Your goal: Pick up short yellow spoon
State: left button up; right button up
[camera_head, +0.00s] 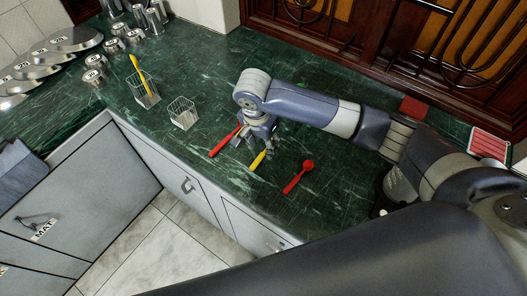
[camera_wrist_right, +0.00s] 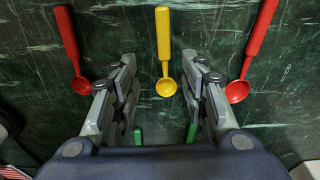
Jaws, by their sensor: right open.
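The short yellow spoon (camera_wrist_right: 163,40) lies on the green marble counter between two red spoons. In the right wrist view its handle points up and its bowl lies between my open right gripper's (camera_wrist_right: 165,125) fingers. In the head view only its yellow handle end (camera_head: 258,160) shows, the rest being hidden under my right gripper (camera_head: 262,142). The fingers are apart from each other with nothing held between them. My left gripper is not in view.
One red spoon (camera_head: 224,142) lies left of the yellow one and another (camera_head: 298,177) lies right. A wire basket (camera_head: 146,92) with a yellow utensil (camera_head: 138,72) and an empty-looking wire basket (camera_head: 183,113) stand left. Metal lids and canisters fill the far left counter. Dark wooden panels stand behind.

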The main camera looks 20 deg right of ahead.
aim_at(264, 153)
jog(key=f, duration=0.2)
jog(key=w+f+p, duration=0.1)
jog(key=f, duration=0.1)
jog(key=shift+d+f, duration=0.15)
jog(key=shift+d, duration=0.05)
jog(key=shift+f, duration=0.25)
jog(key=shift+w+f, duration=0.1)
jog(key=shift+c, duration=0.8)
jog(key=c, duration=0.8)
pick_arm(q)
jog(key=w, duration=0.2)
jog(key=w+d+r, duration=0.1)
pick_arm(e)
grip_shut()
